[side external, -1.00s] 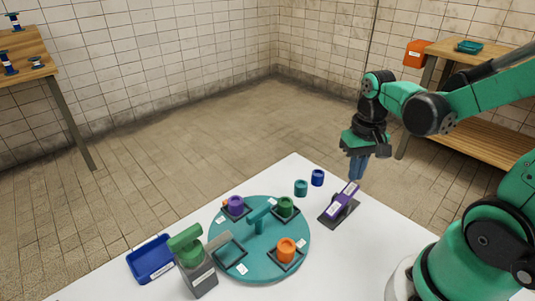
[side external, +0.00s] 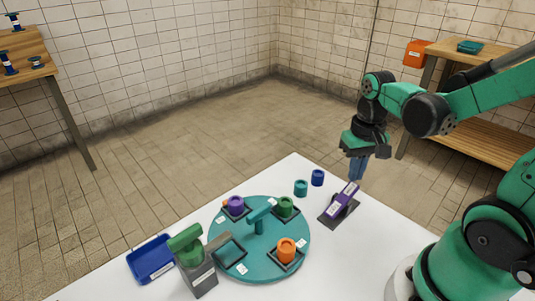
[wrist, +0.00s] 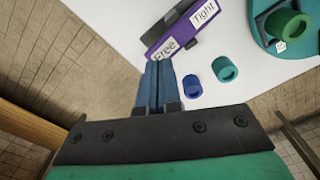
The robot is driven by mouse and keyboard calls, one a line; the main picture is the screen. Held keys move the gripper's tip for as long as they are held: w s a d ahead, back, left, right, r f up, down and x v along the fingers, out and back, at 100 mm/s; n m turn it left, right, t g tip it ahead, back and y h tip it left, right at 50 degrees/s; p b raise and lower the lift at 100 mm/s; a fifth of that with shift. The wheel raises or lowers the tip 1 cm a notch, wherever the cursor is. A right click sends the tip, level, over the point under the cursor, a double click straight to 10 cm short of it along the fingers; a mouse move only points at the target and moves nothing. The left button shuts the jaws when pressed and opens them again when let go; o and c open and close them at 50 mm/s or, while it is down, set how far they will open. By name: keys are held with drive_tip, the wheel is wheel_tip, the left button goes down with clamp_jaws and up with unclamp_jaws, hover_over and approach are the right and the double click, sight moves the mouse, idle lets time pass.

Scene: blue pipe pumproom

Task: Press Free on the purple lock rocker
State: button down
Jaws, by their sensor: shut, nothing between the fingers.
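The purple lock rocker (side external: 343,200) sits on a dark base near the back right edge of the white table, tilted with its far end raised. In the wrist view the rocker (wrist: 178,28) shows two white labels, "Free" (wrist: 165,49) at the end near my fingers and "Tight" (wrist: 204,13) at the other end. My gripper (side external: 356,178) is shut and empty, with its blue fingers pointing down at the rocker's far end. In the wrist view the fingertips (wrist: 158,64) overlap the edge of the Free label. I cannot tell whether they touch it.
A teal turntable (side external: 262,270) carries purple, green and orange rings and a central handle. A teal ring (side external: 301,188) and a blue ring (side external: 317,178) stand close to the rocker. A blue tray (side external: 151,259) and a grey block with a green handle (side external: 190,255) stand at the front left.

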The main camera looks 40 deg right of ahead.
sight(352, 187)
wheel_tip(352, 187, up, 8)
drive_tip(key=shift+r, duration=0.25)
idle(0.7)
drive_tip(key=w+a+f+n+t, duration=0.1)
drive_tip(key=w+a+n+t, duration=0.3)
drive_tip(key=a, duration=0.5)
drive_tip(key=n+t, duration=0.2)
drive_tip(key=t, duration=0.1)
drive_tip(key=shift+f, duration=0.4)
drive_tip(key=s+d+r+g+h, duration=0.3)
drive_tip(key=s+r+g, duration=0.1)
drive_tip(key=g, duration=0.3)
drive_tip(key=shift+r+h, duration=0.25)
drive_tip(key=shift+h, duration=0.05)
